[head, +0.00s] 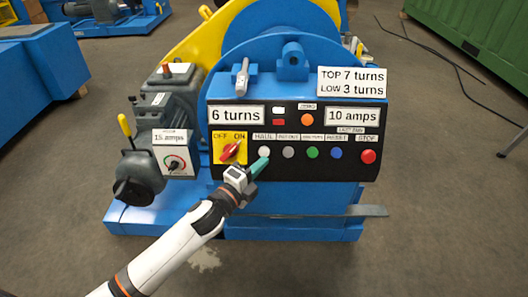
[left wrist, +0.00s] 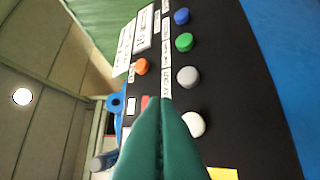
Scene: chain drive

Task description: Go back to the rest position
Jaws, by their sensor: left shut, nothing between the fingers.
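My left gripper (head: 262,163) is shut and empty, its green fingers pressed together. In the head view its tips are just below the white HAUL button (head: 264,151) on the black control panel (head: 330,173). In the left wrist view the closed fingers (left wrist: 159,105) point at the panel, with the white button (left wrist: 194,124) to their right, partly covered. I cannot tell whether the tips touch the panel. My right gripper is not in view.
The blue winch (head: 275,38) stands behind the panel. A yellow OFF/ON plate with a red switch (head: 230,152) is left of the buttons; a red STOP button (head: 368,157) is at the right. A grey motor (head: 175,110) stands left. Floor in front is clear.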

